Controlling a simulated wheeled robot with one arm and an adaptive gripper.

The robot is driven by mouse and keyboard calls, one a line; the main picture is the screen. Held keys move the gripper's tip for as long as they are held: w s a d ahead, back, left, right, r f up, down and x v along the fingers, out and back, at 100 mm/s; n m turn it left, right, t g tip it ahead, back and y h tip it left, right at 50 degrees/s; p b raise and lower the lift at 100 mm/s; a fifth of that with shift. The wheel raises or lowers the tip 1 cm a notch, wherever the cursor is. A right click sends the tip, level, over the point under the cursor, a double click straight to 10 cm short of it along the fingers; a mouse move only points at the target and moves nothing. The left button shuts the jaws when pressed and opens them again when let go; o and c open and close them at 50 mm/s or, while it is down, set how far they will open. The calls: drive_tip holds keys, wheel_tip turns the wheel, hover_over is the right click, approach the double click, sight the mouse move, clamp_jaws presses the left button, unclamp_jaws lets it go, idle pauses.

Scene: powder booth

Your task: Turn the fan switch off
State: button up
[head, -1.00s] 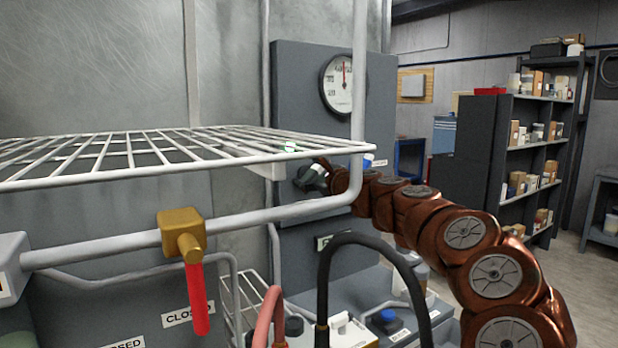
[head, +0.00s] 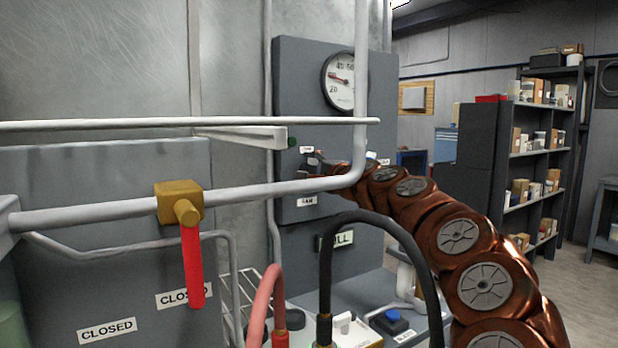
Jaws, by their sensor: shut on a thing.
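The grey control panel (head: 290,80) stands at the back centre. It carries a round gauge (head: 340,81), whose needle points left, and a dark green lamp (head: 292,142). Below the lamp, a small white label reading FAN (head: 307,201) is on the panel. My copper arm reaches in from the right, and my gripper (head: 318,166) is at the panel just above this label, partly behind the upright pipe. It is shut on the fan switch, which is mostly hidden by the fingers. The switch's exact position cannot be read.
Black (head: 381,225) and pink (head: 266,290) hoses rise in front.

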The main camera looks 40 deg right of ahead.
drive_tip(key=shift+n, duration=0.5)
drive_tip(key=o, duration=1.1)
drive_tip(key=shift+o, duration=0.2)
drive_tip(key=shift+s, duration=0.25)
drive_tip(key=s, duration=1.1)
drive_tip(key=shift+s+a, duration=0.25)
drive_tip(key=shift+a, duration=0.1)
drive_tip(key=shift+a, duration=0.1)
